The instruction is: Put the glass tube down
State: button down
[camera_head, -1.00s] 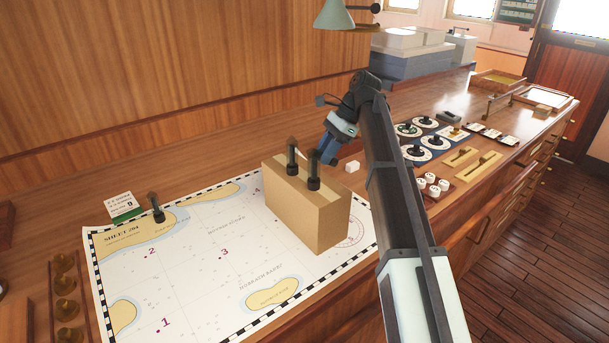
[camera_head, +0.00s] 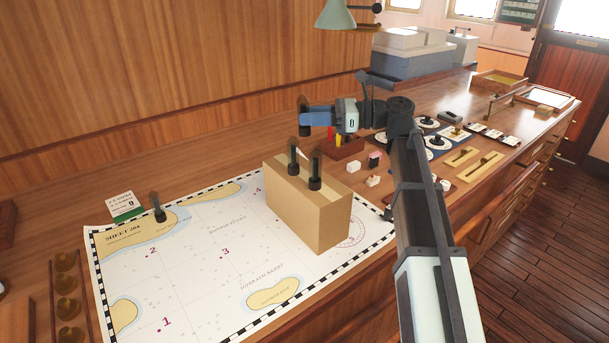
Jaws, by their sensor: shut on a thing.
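My gripper (camera_head: 308,118) is up in the air behind the tan box, its blue fingers pointing left. It is shut on a narrow upright thing with a brownish top (camera_head: 304,101), which I take to be the glass tube. The tube is small and dark here, and its lower part is hard to tell from the fingertips. It is held clear of the counter, close to the wood wall in the picture.
A tan box (camera_head: 325,222) with two dark posts on top stands on the chart (camera_head: 185,265). Another dark post (camera_head: 158,208) stands on the chart's left. A holder with coloured items (camera_head: 345,148), small white blocks (camera_head: 353,166) and round dials (camera_head: 438,143) occupy the counter.

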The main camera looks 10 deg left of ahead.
jog(key=shift+y, duration=0.4)
jog(key=shift+s+d+f, duration=0.1)
jog(key=shift+s+f, duration=0.1)
jog(key=shift+f, duration=1.9)
jog(key=shift+s+d+f, duration=0.1)
jog(key=shift+s+f, duration=0.05)
jog(key=shift+f, duration=1.9)
jog(key=shift+f, duration=0.15)
jog(key=c, duration=1.1)
grip_release()
jog(key=shift+d, duration=0.2)
jog(key=d, duration=1.1)
jog(key=shift+w+d, duration=0.3)
jog(key=shift+w, duration=0.15)
